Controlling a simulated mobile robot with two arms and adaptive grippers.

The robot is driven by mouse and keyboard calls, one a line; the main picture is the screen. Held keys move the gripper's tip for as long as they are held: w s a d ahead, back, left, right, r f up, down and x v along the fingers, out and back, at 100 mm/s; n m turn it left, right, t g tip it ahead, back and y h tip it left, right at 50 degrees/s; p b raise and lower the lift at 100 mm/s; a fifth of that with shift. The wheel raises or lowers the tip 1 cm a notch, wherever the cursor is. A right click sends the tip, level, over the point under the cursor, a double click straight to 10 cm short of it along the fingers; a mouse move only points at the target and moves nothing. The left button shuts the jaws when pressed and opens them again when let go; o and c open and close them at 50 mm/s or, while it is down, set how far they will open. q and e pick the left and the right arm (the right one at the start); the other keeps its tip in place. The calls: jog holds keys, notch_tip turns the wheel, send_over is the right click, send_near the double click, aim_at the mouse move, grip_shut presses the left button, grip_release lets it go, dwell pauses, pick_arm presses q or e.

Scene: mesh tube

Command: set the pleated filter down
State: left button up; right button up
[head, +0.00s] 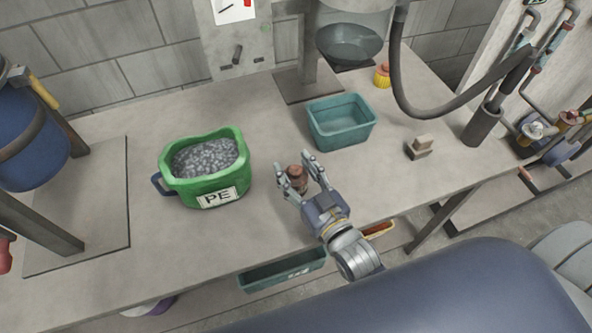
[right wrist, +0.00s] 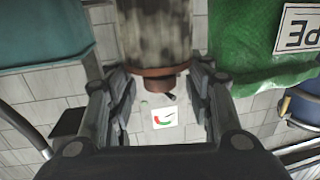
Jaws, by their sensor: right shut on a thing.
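The pleated filter (head: 296,177) is a short brown cylinder between the fingers of my right gripper (head: 300,176), in the middle of the head view. In the right wrist view the filter (right wrist: 156,35) is large, with a grey-brown streaked side and a reddish-brown end cap with a small knob. The fingers of the right gripper (right wrist: 160,88) stand on both sides of it near the cap. The gripper is shut on it. Whether its far end touches the bench cannot be told. My left gripper is not in view.
The grey bench (head: 270,240) has bare room around the gripper. A green PE tub (head: 230,190) of grey granules stands left, a teal bin (head: 343,130) behind right. A small block (head: 420,147), a yellow ribbed item (head: 382,76) and a hose (head: 455,105) are farther right.

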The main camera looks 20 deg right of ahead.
jog(key=shift+f, duration=0.5)
